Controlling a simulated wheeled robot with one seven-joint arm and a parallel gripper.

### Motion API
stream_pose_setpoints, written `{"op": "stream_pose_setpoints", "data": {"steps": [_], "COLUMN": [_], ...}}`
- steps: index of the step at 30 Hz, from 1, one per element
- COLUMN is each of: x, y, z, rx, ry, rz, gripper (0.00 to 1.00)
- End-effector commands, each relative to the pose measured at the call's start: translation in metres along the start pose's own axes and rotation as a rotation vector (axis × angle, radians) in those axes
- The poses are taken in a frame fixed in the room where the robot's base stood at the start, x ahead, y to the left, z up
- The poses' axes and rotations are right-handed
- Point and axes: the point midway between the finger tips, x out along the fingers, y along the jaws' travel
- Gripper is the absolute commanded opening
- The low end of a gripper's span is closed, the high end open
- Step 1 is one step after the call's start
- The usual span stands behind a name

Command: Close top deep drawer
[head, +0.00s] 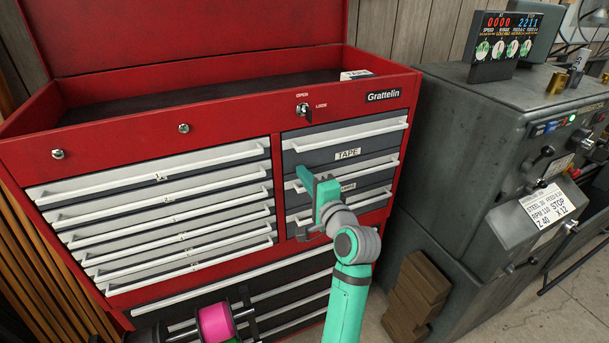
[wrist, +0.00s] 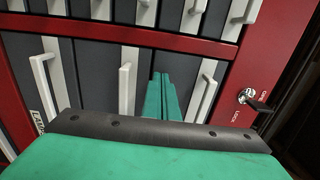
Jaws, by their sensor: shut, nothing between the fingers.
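The top deep drawer (head: 310,145) is the uppermost in the right column of the red tool chest. It has a dark grey front and a long white handle (head: 360,133). A TAPE label sits below that handle. I cannot tell whether the drawer stands slightly out or flush. My gripper (head: 311,184) is shut and empty, in front of the right column's lower drawers, below and left of the TAPE label. In the wrist view its green fingers (wrist: 162,80) sit together between white handles. I cannot tell whether they touch anything.
The left column (head: 160,205) has several light grey drawers that look shut. A lock (head: 303,109) sits above the right column. A pink spool (head: 215,322) is at the bottom front. A grey machine (head: 470,150) stands right, with wooden blocks (head: 418,295) beside it.

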Motion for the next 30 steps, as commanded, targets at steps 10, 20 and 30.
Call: {"op": "stream_pose_setpoints", "data": {"steps": [10, 20, 30], "x": [-0.072, -0.115, -0.124], "y": [0.002, 0.002, 0.019], "z": [-0.010, -0.002, -0.002], "rx": [0.003, 0.003, -0.008], "ry": [0.012, -0.002, 0.020], "rz": [0.004, 0.004, 0.015], "gripper": [0.00, 0.00, 0.00]}}
